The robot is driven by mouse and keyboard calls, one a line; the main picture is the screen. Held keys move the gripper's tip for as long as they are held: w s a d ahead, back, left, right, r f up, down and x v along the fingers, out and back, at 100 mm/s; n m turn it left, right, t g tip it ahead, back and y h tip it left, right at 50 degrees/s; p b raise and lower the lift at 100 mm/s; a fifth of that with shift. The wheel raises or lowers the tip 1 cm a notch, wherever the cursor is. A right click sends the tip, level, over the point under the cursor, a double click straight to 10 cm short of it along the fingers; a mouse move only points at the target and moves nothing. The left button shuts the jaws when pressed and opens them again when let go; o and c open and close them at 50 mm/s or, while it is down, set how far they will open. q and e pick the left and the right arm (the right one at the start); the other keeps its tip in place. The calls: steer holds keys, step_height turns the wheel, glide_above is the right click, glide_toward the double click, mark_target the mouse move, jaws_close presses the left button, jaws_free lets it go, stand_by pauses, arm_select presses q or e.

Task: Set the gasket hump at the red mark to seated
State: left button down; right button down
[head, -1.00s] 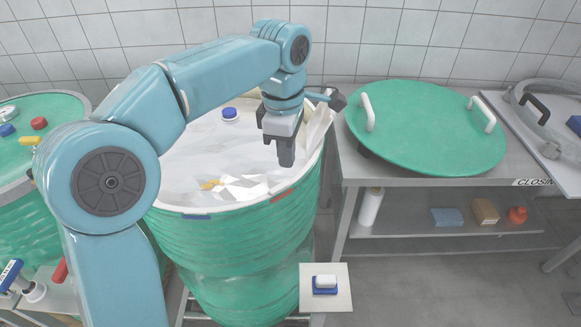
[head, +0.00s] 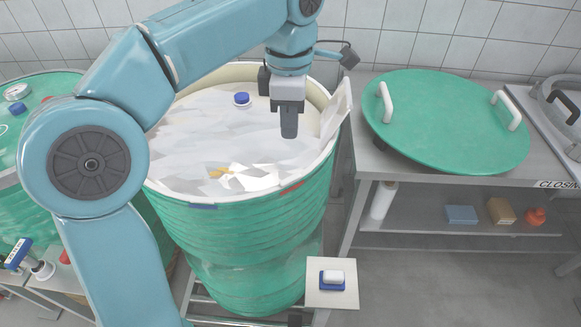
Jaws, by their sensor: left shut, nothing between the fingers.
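The open green drum (head: 262,225) stands in the middle, with a pale rim and a white liner inside. The red mark (head: 291,188) is on its near right rim. A blue mark (head: 203,206) sits further left on the rim. I cannot make out the gasket hump at the red mark at this size. My left gripper (head: 289,132) is shut and empty. It points down over the drum's opening, above and behind the red mark in the picture, apart from the rim. My right gripper is not in view.
A pale flap (head: 337,108) stands up at the drum's right rim. A blue cap (head: 242,98) and a yellow item (head: 220,172) lie inside. A green lid (head: 452,118) with white handles lies on the right table. A small stand (head: 332,296) holds a white-and-blue block.

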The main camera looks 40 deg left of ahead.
mark_target(290, 179)
arm_select(q)
step_height(290, 179, down, 12)
steer(key=shift+w+b, duration=0.15)
steer(key=shift+b, duration=0.3)
steer(key=shift+f, duration=0.1)
